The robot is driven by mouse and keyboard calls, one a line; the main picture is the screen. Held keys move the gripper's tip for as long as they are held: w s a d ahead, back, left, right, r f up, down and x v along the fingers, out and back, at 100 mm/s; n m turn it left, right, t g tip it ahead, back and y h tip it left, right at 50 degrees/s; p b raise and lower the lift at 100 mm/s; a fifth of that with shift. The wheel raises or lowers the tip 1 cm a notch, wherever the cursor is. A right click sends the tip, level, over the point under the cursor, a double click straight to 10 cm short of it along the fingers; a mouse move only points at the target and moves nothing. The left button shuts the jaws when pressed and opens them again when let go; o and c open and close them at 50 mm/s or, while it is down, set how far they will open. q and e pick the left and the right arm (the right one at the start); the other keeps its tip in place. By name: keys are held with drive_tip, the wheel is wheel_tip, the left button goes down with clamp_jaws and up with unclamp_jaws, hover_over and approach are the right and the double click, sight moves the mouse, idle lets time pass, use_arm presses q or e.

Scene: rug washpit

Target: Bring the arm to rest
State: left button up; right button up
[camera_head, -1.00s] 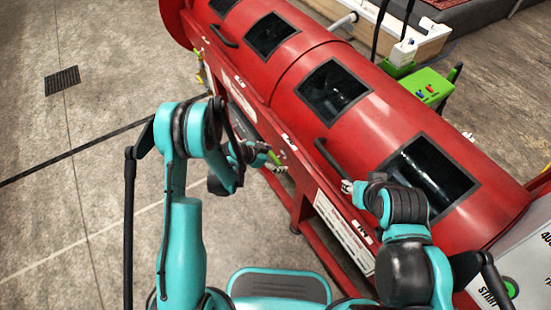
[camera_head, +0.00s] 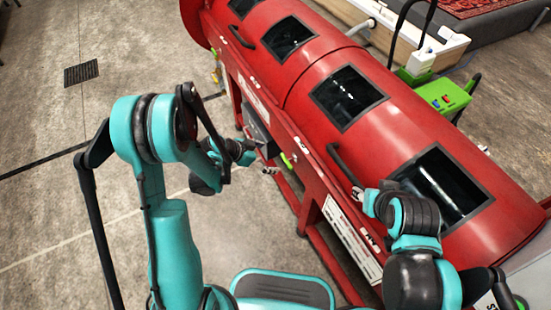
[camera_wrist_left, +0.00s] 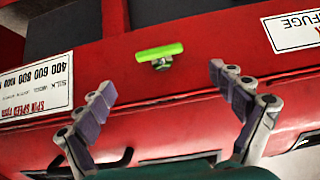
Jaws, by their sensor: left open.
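My left gripper (camera_head: 270,170) is beside the front of the red machine (camera_head: 400,135), its arm coming in from the left. In the left wrist view its two fingers (camera_wrist_left: 162,79) are spread wide with nothing between them. A bright green handle (camera_wrist_left: 160,52) on the red front lies beyond the fingertips, apart from them. The green handle also shows in the head view (camera_head: 287,160), just right of the gripper. My right gripper (camera_head: 357,193) is close to the lower end of a black bar handle (camera_head: 345,165); its fingers are too small to read, and I cannot tell if they touch.
The machine has several dark windows (camera_head: 347,96) and white label plates (camera_head: 352,238). A green box (camera_head: 443,95) stands behind it at the right. Open concrete floor (camera_head: 60,150) lies to the left, with a dark floor grate (camera_head: 81,72).

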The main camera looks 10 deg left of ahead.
use_arm(q)
drive_tip(key=shift+s+a+r, duration=0.15)
drive_tip(key=shift+r, duration=0.1)
idle(0.4)
drive_tip(key=s+a+r+n+y, duration=0.25)
drive_tip(key=s+r+n, duration=0.3)
drive_tip(key=r, duration=0.65)
drive_tip(key=s+a+r+n+t+y, duration=0.1)
drive_tip(key=s+a+r+n+y, duration=0.1)
drive_tip(key=s, duration=0.5)
drive_tip(key=s+a+r+n+y, duration=0.1)
drive_tip(key=s+r+n+y, duration=0.1)
drive_tip(key=s, duration=0.5)
wheel_tip(320, 180, up, 3)
drive_tip(key=shift+s+a+f+n+t+y, duration=0.1)
drive_tip(key=shift+s+a+n+t+y, duration=0.25)
drive_tip(key=shift+n, duration=0.3)
